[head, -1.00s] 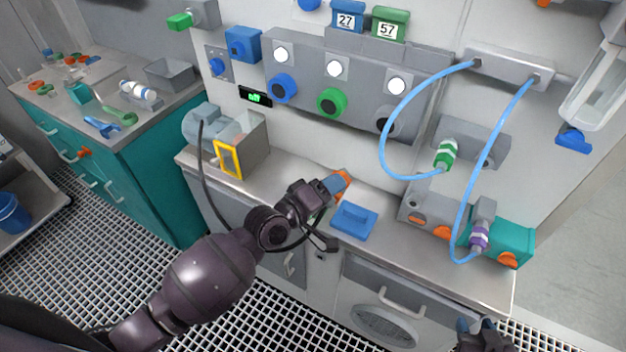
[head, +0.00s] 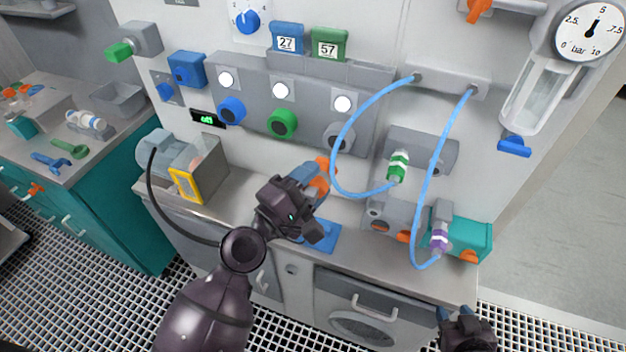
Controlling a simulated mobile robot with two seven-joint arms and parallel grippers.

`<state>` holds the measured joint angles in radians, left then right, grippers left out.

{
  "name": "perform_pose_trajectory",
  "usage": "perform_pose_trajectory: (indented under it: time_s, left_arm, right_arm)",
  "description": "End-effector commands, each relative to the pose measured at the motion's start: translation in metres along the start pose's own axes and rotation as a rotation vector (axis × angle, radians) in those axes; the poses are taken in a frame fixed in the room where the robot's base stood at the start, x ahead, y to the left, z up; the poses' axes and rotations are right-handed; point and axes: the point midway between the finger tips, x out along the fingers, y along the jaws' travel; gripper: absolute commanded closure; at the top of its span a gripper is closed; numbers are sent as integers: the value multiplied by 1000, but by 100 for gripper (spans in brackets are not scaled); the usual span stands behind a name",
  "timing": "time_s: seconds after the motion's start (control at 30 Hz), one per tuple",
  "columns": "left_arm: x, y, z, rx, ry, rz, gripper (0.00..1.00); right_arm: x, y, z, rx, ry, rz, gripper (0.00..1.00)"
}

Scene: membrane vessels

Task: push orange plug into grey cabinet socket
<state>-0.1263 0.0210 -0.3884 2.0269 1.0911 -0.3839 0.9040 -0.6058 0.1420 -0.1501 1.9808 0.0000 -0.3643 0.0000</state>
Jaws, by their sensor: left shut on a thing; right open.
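The orange plug (head: 323,177) is held at the tips of my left gripper (head: 311,178), whose bluish fingers are shut on it above the bench. The gripper covers part of the plug. A grey cabinet (head: 391,210) stands on the bench to the right of the plug, beside a teal box. It has a small dark round opening (head: 375,212) at its front left, apart from the plug; I cannot tell for sure that this is the socket. My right gripper (head: 457,314) is open and empty at the lower right, in front of the bench.
Blue hoses (head: 347,140) hang from the wall to a green-banded connector (head: 398,167) and a purple-banded connector (head: 440,238), near the grey cabinet. A blue block (head: 324,237) lies below the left gripper. A black cable (head: 163,207) loops down from the device at left.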

Motion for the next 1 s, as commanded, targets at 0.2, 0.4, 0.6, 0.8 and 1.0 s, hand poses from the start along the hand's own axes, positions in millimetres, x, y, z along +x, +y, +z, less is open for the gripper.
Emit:
perform_pose_trajectory:
  time_s: [0.2,0.4,0.6,0.8,1.0]
  left_arm:
    - [4,0,-1,2,0,1,95]
    - [16,0,-7,2,0,1,95]
    - [31,0,-13,2,-1,1,95]
    - [44,-1,-19,2,0,0,95]
    - [52,0,-22,1,-1,0,95]
  right_arm:
    - [0,0,0,0,0,0,57]
    - [1,0,1,0,1,0,57]
    - [2,-1,3,0,1,0,57]
    - [3,-1,4,0,1,-1,57]
    - [4,-1,4,0,4,-1,57]
